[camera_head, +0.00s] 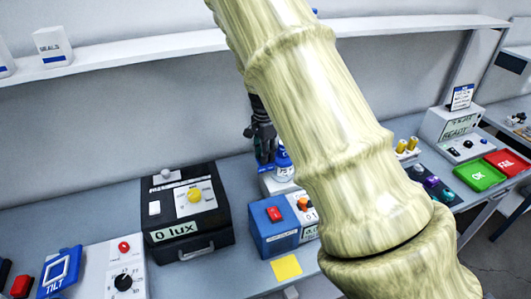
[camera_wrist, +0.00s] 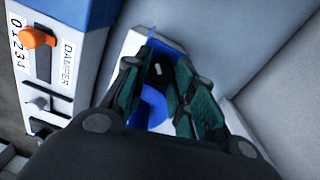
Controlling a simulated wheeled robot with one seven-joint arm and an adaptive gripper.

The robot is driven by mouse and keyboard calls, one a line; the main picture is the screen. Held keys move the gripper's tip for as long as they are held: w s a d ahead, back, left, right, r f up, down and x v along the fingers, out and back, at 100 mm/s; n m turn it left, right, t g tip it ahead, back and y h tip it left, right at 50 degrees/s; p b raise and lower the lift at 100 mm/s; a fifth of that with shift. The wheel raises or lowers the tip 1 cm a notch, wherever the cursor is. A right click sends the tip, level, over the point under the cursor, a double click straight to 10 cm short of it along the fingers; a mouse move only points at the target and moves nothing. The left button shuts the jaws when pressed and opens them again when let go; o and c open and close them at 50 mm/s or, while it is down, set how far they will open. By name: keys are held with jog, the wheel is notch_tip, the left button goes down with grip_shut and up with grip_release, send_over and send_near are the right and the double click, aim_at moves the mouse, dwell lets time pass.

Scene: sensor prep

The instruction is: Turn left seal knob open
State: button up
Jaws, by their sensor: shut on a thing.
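My gripper (camera_head: 263,148) is low over the back of the bench in the head view, beside my pale arm link. In the wrist view its two green-padded fingers (camera_wrist: 160,66) close around a small dark knob with a white mark (camera_wrist: 157,72). A blue part (camera_wrist: 152,104) shows between and below the fingers, on a white body. The fingers hide most of the knob, and no label reads there, so its exact setting is unclear. A blue-and-white round item (camera_head: 283,165) stands just right of my gripper in the head view.
A blue box with a red switch (camera_head: 275,215) stands in front. In the wrist view, a damper panel with an orange slider (camera_wrist: 37,38) is at left. A black lux box (camera_head: 190,235) stands left of it. A wall shelf (camera_head: 150,50) runs above. My arm hides the middle bench.

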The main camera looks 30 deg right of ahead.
jog(key=shift+w+a+r, duration=0.1)
jog(key=o, duration=1)
jog(key=shift+a, duration=0.15)
jog(key=shift+d, duration=0.2)
notch_tip(320, 180, up, 12)
jog(key=shift+w+a+r, duration=0.1)
jog(key=shift+w, duration=0.05)
